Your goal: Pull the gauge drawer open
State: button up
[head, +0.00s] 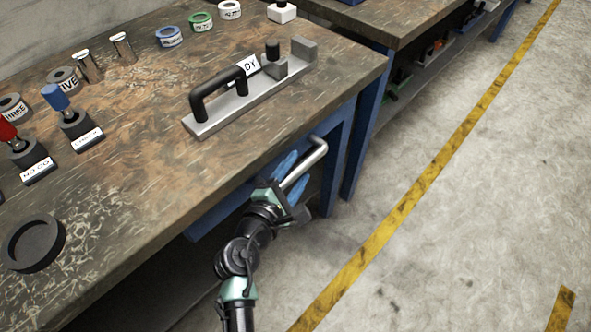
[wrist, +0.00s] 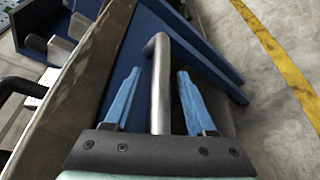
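The gauge drawer has a blue front (head: 213,217) under the bench edge, mostly hidden by the bench top and my arm; blue panel shows behind the handle in the wrist view (wrist: 122,52). Its handle is a silver bar (head: 312,158) with a bent end, and it runs between my fingers in the wrist view (wrist: 160,85). My gripper (head: 291,180) has blue fingers, one on each side of the bar. In the wrist view my gripper (wrist: 158,100) is open, with a gap visible between each finger and the bar. How far the drawer stands out is hard to tell.
The wooden bench top (head: 150,150) overhangs beside my gripper. It carries a gauge fixture with a black handle (head: 218,92), several labelled rings, and a dark round dish (head: 35,243). A blue bench leg (head: 362,140) stands beyond the handle. The concrete floor (head: 450,200) to the right is clear.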

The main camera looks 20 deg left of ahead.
grip_shut()
dwell(1.2)
